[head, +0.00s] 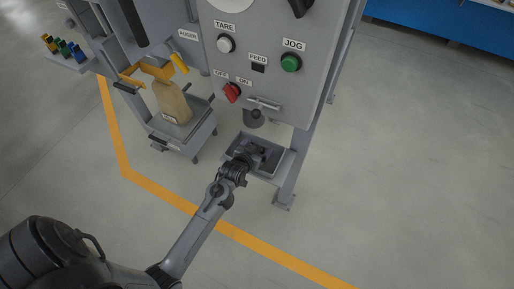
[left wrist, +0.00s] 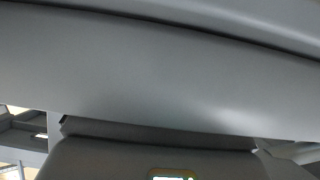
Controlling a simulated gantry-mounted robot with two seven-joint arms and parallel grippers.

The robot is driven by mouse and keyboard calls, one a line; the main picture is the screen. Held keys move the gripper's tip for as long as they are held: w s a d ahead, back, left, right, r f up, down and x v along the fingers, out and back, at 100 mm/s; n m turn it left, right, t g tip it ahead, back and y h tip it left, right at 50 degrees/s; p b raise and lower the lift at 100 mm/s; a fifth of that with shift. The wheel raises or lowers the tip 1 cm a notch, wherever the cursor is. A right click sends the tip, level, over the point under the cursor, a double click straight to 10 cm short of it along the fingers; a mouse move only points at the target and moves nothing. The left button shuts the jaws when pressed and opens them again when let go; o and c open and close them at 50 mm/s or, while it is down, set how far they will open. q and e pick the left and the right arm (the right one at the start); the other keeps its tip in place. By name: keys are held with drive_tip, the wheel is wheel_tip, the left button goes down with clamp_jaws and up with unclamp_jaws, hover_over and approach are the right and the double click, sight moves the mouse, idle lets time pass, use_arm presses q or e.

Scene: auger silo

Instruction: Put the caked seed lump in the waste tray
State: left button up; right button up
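The grey tray (head: 286,171) below the machine's outlet spout (head: 254,118) is probably the waste tray; no label on it is readable. My left gripper (head: 258,155) is at this tray, under the spout, and covers part of its inside. Its fingers are small and dark there, so I cannot tell whether they are open or shut. I cannot make out the caked seed lump in either view. The left wrist view is mostly filled by a smooth grey surface close to the camera. My right gripper is not in view.
The grey panel has a white TARE button (head: 226,44), a green JOG button (head: 291,63) and a red OFF/ON switch (head: 231,92). A tan bag (head: 172,102) stands on a platform at left. A frame leg (head: 289,180) stands right of the tray. Floor in front is clear.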

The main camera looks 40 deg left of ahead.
use_arm(q)
drive_tip(key=shift+r, duration=0.25)
drive_tip(key=shift+s+d+r, duration=0.1)
drive_tip(key=shift+s+r, duration=0.05)
drive_tip(key=shift+s, duration=0.15)
drive_tip(key=s+d+r+m+g+h+p, duration=0.1)
drive_tip(key=s+d+r+g, duration=0.1)
drive_tip(key=s, duration=0.6)
drive_tip(key=s+d+r+m+g+h+p, duration=0.1)
drive_tip(key=s+d+r+m+g, duration=0.1)
drive_tip(key=s, duration=0.7)
drive_tip(key=s+d+r+m+g+h+p, duration=0.1)
drive_tip(key=s+d+r+g, duration=0.3)
drive_tip(key=s+d, duration=0.3)
drive_tip(key=shift+s+d+r+m+p, duration=0.3)
drive_tip(key=shift+s+r+p, duration=0.1)
drive_tip(key=shift+s, duration=0.6)
